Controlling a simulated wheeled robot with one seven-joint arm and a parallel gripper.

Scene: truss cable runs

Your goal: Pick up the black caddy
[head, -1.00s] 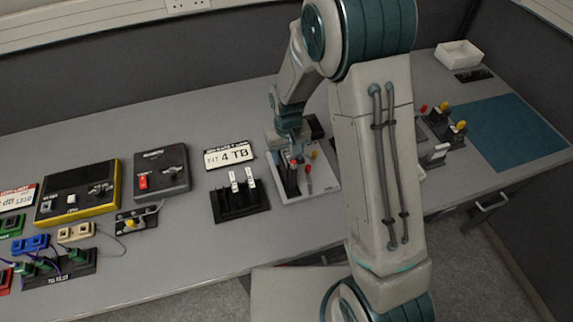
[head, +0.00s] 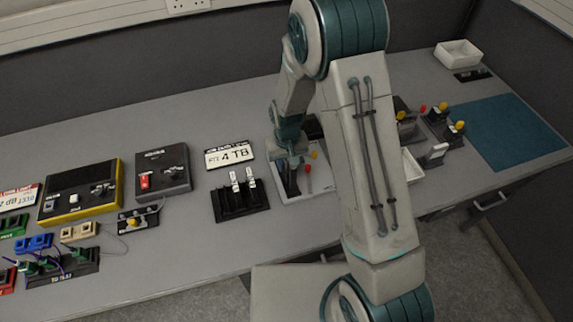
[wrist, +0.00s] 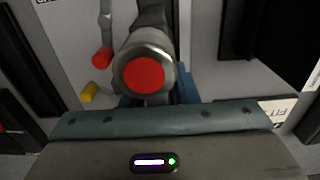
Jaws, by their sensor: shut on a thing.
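My gripper (head: 291,158) is over the pale tray (head: 310,190) in the middle of the bench, pointing down. It is shut on a dark upright piece, which I take to be the black caddy (head: 290,181). In the wrist view a large red round cap with a metal rim (wrist: 145,75) sits close between the blue finger pads, with a dark body behind it. The fingers hide much of the held piece. I cannot tell whether its lower end touches the tray.
A black rack (head: 240,205) with two white-labelled pieces stands just left of the tray. A small red-tipped piece (head: 308,169) and a yellow-tipped piece (head: 314,155) are close on the right. A number plate (head: 229,155) lies behind the rack. Bare bench lies in front.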

